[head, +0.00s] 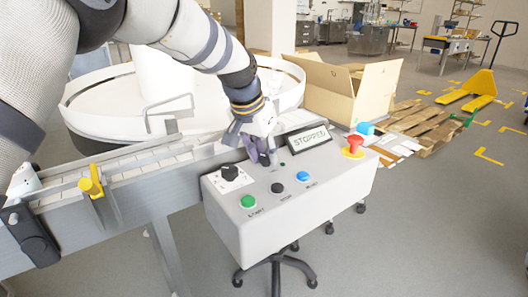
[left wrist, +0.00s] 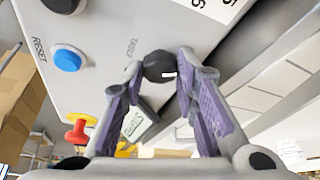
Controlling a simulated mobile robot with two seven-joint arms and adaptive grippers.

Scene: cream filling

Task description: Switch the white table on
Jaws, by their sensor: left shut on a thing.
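The white control box (head: 290,225) has a sloped panel on top. In the left wrist view, the fingertips of my left gripper (left wrist: 160,72) are closed around a small black knob (left wrist: 158,64). The knob has a short white mark, and a label that seems to read TABLE is beside it. In the head view my left gripper (head: 263,157) comes down onto the panel's back part and hides this knob. The display (head: 308,140) reads STOPPED. The round white table (head: 95,112) stands behind the conveyor, partly hidden by my arm. My right gripper is not in view.
The panel also has a black dial (head: 230,172) on a white scale, a green START button (head: 248,201), a black button (head: 277,187), a blue RESET button (head: 303,176) and a red emergency stop (head: 353,146). A conveyor (head: 150,190) runs left; a cardboard box (head: 335,92) stands behind.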

